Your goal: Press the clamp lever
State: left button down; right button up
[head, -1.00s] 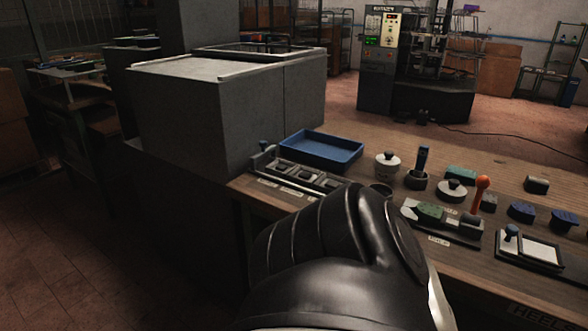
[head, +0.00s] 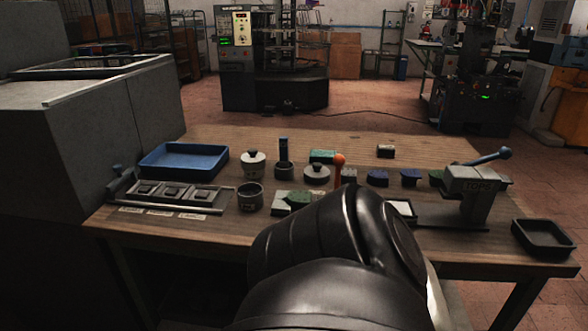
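A lever with an orange ball knob (head: 339,160) stands upright near the middle of the wooden table. Its lower end is hidden behind my dark arm. Beside it, a pale base plate (head: 281,203) carries a green shaped piece (head: 298,198); its right part is also hidden. A grey bench press (head: 471,187) at the right of the table has a blue-gripped handle (head: 490,157) slanting up to the right. I cannot tell for sure which of the two is the clamp lever, though the orange one stands by the green piece. Neither gripper shows.
A blue tray (head: 184,160), a rack of small blocks (head: 172,192), a grey cup (head: 249,197) and lidded pots (head: 253,163) occupy the table's left half. A black tray (head: 543,239) sits at the right corner. A grey cabinet (head: 95,140) borders the left. The table's back strip is mostly clear.

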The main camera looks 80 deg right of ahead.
aim_at(339, 160)
jog(key=z, duration=2.8)
